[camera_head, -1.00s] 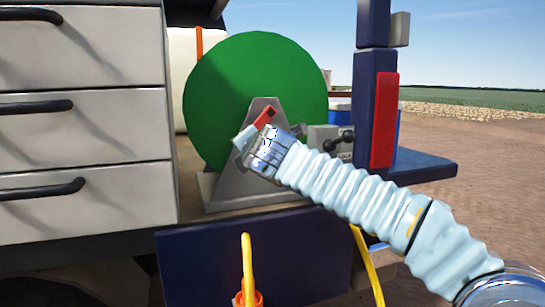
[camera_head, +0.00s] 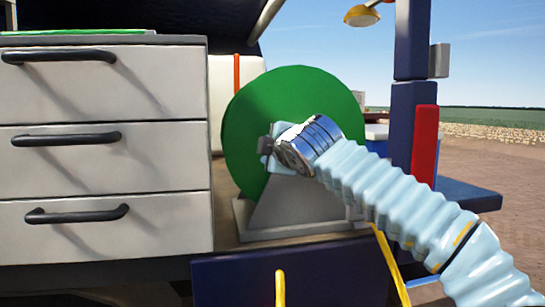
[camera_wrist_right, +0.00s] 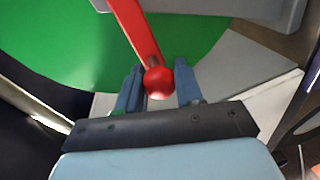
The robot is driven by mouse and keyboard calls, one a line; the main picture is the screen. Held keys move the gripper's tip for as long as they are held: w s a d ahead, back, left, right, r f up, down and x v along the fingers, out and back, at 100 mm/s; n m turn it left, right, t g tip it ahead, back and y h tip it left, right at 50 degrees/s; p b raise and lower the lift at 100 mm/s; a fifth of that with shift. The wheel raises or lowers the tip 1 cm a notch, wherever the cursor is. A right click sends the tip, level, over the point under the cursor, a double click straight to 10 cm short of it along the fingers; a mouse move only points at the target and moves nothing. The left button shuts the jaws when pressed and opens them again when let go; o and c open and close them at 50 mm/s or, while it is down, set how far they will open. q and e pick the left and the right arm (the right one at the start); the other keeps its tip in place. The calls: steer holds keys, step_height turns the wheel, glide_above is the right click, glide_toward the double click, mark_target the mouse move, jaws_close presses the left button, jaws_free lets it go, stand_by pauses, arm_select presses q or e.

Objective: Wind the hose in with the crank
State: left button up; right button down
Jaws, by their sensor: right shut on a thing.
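The hose reel has a green disc (camera_head: 262,105) on a grey stand (camera_head: 290,208), at the middle of the head view. My right arm comes in from the lower right, and its gripper (camera_head: 274,140) is at the front of the reel. In the right wrist view the red crank (camera_wrist_right: 135,30) ends in a red ball knob (camera_wrist_right: 158,81) between the two fingers of my right gripper (camera_wrist_right: 160,88), which is shut on it. The arm hides the crank in the head view. A yellow hose (camera_head: 280,288) hangs at the front below the reel. My left gripper is not in view.
A white drawer cabinet (camera_head: 105,150) with black handles stands left of the reel. A dark blue post (camera_head: 411,120) with a red block (camera_head: 425,147) stands to the right. A blue panel (camera_head: 235,278) is below the reel. Open ground lies farther right.

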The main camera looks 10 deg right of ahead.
steer(key=shift+r+m, duration=0.4)
steer(key=c, duration=0.8)
jaws_free()
steer(key=shift+s+d, duration=0.1)
steer(key=shift+s, duration=0.2)
steer(key=b+v, duration=0.2)
steer(key=v, duration=1.1)
steer(key=shift+s+b, duration=0.1)
steer(key=shift+b, duration=0.2)
